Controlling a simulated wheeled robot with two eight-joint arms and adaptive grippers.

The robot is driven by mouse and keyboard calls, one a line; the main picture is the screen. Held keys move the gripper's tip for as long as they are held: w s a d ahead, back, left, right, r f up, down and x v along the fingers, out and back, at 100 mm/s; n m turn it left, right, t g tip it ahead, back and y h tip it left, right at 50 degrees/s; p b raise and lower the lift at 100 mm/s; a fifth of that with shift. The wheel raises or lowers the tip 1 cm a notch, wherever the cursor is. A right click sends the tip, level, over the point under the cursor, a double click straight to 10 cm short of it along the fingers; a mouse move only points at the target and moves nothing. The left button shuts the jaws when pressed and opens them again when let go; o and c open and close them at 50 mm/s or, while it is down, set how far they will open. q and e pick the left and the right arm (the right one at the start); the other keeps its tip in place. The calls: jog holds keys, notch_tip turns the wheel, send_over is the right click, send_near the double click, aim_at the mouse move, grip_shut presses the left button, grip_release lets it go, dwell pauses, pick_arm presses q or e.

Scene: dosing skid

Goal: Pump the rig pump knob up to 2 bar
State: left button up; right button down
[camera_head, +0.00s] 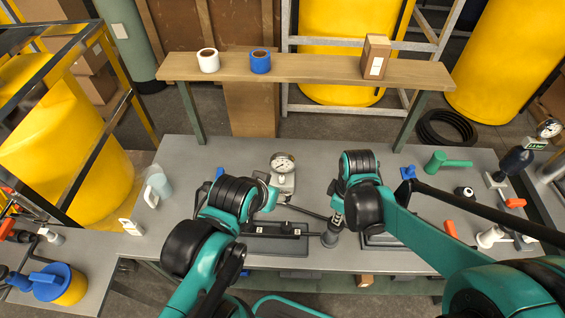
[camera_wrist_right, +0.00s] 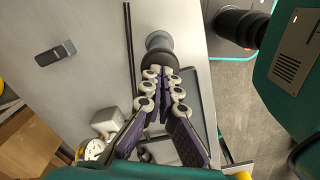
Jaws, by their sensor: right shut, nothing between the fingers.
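The pump knob (camera_head: 330,238) is a dark round knob on the bench, just below my right gripper (camera_head: 337,217) in the head view. In the right wrist view the dark knob (camera_wrist_right: 159,42) sits straight ahead of the closed fingertips of my right gripper (camera_wrist_right: 162,75). The fingers are shut with nothing between them; the tips overlap the knob's near edge, and I cannot tell if they touch it. A round white pressure gauge (camera_head: 283,163) stands behind; its reading is too small to tell. My left gripper is mostly hidden behind its own wrist near the gauge.
A wooden shelf (camera_head: 310,70) crosses the back, with two tape rolls and a small box. A pale jug (camera_head: 158,186) stands left.

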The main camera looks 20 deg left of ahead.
jog(key=shift+f, duration=0.2)
jog(key=shift+f+b, duration=1.15)
jog(key=shift+b, duration=0.05)
jog(key=shift+r+p, duration=1.1)
jog(key=shift+r, duration=0.3)
notch_tip(320, 180, up, 6)
jog(key=p, duration=0.4)
jog(key=shift+p, duration=0.35)
